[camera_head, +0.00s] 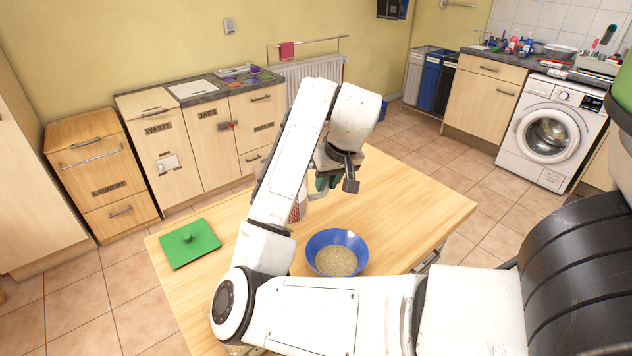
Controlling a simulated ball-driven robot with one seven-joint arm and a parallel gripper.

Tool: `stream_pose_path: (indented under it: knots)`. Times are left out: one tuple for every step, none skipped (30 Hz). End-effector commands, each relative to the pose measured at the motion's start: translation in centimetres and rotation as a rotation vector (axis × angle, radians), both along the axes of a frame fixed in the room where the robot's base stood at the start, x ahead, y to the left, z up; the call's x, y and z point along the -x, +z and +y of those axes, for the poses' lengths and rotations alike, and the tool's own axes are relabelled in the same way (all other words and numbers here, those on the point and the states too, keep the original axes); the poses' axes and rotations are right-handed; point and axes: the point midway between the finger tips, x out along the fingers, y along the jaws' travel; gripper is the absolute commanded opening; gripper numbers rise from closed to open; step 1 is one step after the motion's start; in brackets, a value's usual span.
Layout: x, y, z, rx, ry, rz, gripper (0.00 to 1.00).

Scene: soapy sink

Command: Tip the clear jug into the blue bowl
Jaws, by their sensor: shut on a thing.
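The blue bowl (314,243) stands on the wooden table, and pale, grainy stuff covers its bottom. My gripper (334,170) is above the table, behind and higher than the bowl. It is shut on what looks like the clear jug (320,190), which is mostly hidden by my gripper and arm. Its tilt and contents cannot be made out. A greenish patch shows just under the gripper; I cannot tell what it belongs to.
A green board with a knob (191,246) lies at the left of the wooden table (425,205). A red-and-white item (299,207) is partly hidden behind my arm. The table's right side is clear. Cabinets (185,150) and a washing machine (549,135) stand beyond.

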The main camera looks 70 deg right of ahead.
Motion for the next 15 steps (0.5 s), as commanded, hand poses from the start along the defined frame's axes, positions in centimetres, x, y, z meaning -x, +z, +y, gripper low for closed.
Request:
stream_pose_path:
  knots:
    - [0.5,1.1,0.7,0.0,0.001,-0.007,0.0]
    - [0.8,1.4,1.1,0.0,0.0,-0.009,0.0]
    - [1.3,1.7,1.5,0.001,-0.001,-0.01,0.0]
    - [1.7,1.9,1.8,0.002,0.0,-0.009,0.0]
    - [2.0,2.0,2.1,0.0,0.0,-0.007,0.0]
    - [2.4,2.2,2.4,0.0,0.0,-0.007,0.0]
    - [2.7,2.3,2.6,0.001,-0.001,-0.007,0.0]
    - [3.0,2.4,2.8,0.001,-0.001,-0.007,0.0]
    - [3.2,2.5,3.0,0.001,0.001,-0.006,0.0]
    - [3.4,2.6,3.1,0.002,0.0,-0.006,0.0]
    - [3.6,2.7,3.3,0.001,0.0,-0.005,0.0]
    - [3.7,2.8,3.4,0.0,0.001,-0.004,0.0]
    - [3.8,3.0,3.5,0.0,0.001,-0.004,0.0]
    - [3.9,3.2,3.5,0.001,0.001,-0.003,0.0]
    - [3.9,3.5,3.6,0.001,0.001,-0.003,0.0]
